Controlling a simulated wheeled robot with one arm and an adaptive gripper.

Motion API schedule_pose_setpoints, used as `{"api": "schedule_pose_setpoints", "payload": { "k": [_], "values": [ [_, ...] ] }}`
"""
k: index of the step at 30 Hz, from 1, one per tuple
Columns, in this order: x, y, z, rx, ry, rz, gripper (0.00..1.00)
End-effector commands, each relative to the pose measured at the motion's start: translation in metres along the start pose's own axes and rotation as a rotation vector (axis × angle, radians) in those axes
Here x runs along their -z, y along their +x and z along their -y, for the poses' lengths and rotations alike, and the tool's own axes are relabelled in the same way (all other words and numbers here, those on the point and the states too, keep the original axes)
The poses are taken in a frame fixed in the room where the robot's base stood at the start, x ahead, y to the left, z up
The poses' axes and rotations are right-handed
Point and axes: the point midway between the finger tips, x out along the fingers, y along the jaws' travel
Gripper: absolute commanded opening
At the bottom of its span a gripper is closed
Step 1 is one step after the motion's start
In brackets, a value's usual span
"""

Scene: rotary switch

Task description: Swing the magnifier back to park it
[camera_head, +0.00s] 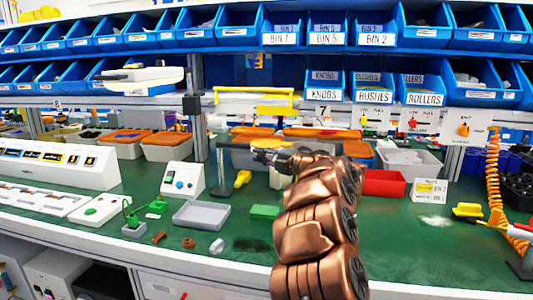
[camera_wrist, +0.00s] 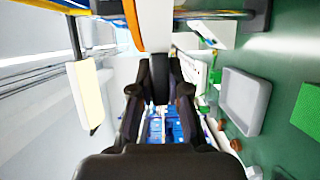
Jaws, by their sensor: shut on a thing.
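My gripper (camera_head: 268,151) reaches from the right to the end of this arm, above the bench. In the wrist view my gripper (camera_wrist: 160,75) has both dark fingers closed on a narrow dark piece, which seems to be part of the magnifier.
A grey tray (camera_head: 201,215) and a green block (camera_head: 265,212) lie on the green bench below. A white control box (camera_head: 183,180) stands at the left, a red bin (camera_head: 384,183) at the right.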

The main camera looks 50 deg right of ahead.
Motion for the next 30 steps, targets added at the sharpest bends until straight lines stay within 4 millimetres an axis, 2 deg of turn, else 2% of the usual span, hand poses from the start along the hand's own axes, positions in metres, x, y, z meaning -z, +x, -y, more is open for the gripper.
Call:
{"api": "schedule_pose_setpoints", "payload": {
  "k": [17, 18, 24, 25, 30],
  "values": [
    [-0.0012, 0.0034, -0.0024, -0.006, -0.001, -0.013, 0.00],
    [-0.0013, 0.0033, -0.0025, -0.006, -0.001, -0.013, 0.17],
    [-0.0004, 0.0036, -0.0017, -0.004, -0.001, -0.016, 0.38],
    [-0.0002, 0.0037, -0.0016, -0.004, 0.000, -0.016, 0.41],
    [0.0002, 0.0038, -0.0010, -0.003, 0.000, -0.018, 0.42]
  ]
}}
